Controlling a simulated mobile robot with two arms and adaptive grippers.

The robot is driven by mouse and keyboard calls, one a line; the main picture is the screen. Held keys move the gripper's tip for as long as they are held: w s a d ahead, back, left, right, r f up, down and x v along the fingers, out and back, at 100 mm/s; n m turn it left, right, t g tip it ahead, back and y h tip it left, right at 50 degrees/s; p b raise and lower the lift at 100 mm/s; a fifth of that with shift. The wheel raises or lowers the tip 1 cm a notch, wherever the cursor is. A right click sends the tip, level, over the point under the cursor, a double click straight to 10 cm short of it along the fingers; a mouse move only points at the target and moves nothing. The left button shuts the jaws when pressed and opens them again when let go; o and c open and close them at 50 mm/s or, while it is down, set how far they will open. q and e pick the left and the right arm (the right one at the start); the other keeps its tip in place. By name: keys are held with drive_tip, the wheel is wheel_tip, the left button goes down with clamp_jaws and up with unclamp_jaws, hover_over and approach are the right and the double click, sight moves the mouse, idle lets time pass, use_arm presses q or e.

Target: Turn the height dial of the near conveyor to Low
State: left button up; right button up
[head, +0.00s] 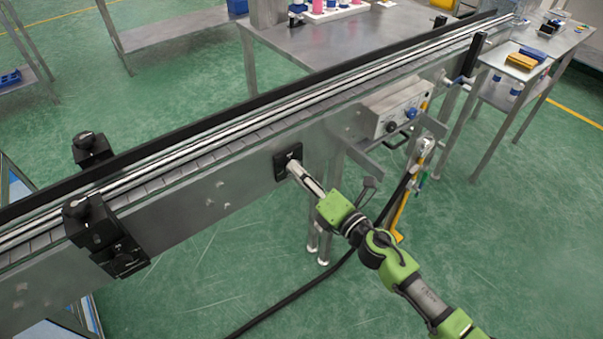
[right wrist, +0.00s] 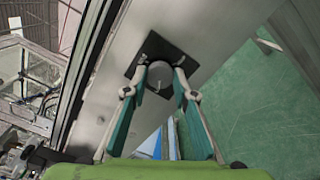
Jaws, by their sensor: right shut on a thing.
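The near conveyor (head: 235,170) runs from the lower left to the upper right in the head view. The height dial is on a black square plate (head: 282,162) on the conveyor's side panel. In the right wrist view the dial (right wrist: 159,75) is a round grey knob on the dark plate (right wrist: 182,46). My right gripper (head: 294,168) is at the plate, and in the right wrist view its two fingers (right wrist: 160,78) are on either side of the knob, shut on it. The dial's markings are too small to read. My left gripper is not in view.
A control box (head: 395,108) with knobs is mounted on the conveyor to the right of the dial. Black brackets (head: 103,235) stick out at the lower left. A steel table (head: 310,45) stands behind the conveyor. Green floor (head: 500,220) is open at the right.

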drive_tip(key=o, duration=1.1)
drive_tip(key=v, duration=1.2)
drive_tip(key=shift+f, duration=0.1)
